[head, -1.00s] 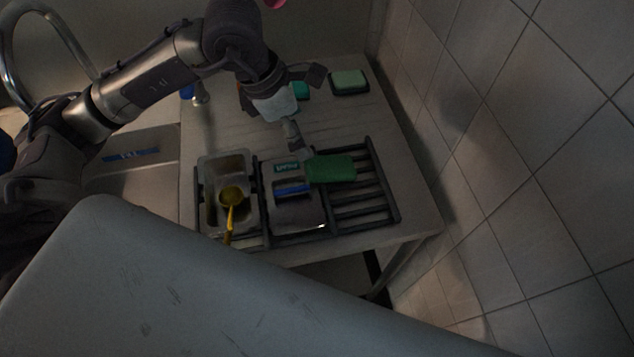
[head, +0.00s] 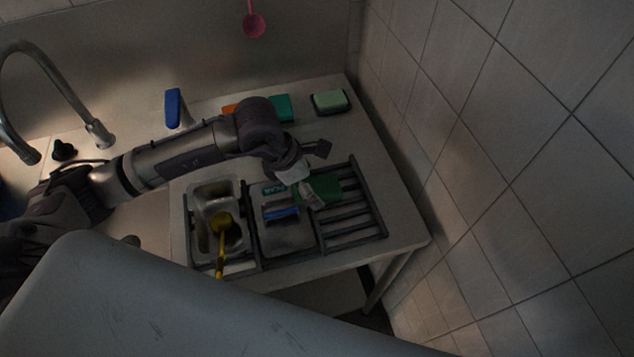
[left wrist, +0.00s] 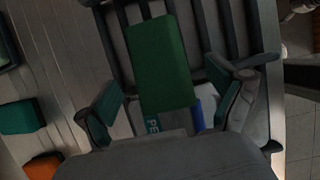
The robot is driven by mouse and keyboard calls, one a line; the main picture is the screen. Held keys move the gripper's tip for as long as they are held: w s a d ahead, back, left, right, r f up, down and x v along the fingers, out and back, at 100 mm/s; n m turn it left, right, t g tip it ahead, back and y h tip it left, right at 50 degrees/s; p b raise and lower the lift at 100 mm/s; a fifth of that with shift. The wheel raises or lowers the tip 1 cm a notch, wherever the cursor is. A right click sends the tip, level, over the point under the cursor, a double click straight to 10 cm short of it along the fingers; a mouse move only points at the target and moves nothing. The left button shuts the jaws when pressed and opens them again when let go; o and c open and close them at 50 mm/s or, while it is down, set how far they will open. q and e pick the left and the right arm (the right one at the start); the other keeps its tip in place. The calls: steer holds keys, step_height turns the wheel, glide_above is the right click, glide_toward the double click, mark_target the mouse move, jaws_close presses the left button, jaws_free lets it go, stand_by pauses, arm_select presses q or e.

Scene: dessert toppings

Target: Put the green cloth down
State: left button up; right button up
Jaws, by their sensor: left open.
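The green cloth (head: 332,188) is a flat dark green rectangle lying on the slatted rack beside the metal tray with the blue item. In the left wrist view the cloth (left wrist: 158,58) lies between and ahead of my open fingers. My left gripper (head: 316,174) is over the cloth, with one fingertip in front of it and the other behind and to the right. In the left wrist view the gripper (left wrist: 172,88) has both fingers spread, with gaps to the cloth's sides. Part of the cloth is hidden by the gripper in the head view. My right gripper does not show.
The dark rack (head: 372,208) has free slats to the right. A metal tray (head: 290,238) holds a blue item (head: 281,213); a basin (head: 205,205) holds a yellow ladle (head: 221,225). A pale green soap (head: 329,101) sits at the back. A tiled wall (head: 520,150) bounds the right.

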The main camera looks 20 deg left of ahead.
arm_select(q)
steer(key=shift+x, duration=0.8)
steer(key=c, duration=1.3)
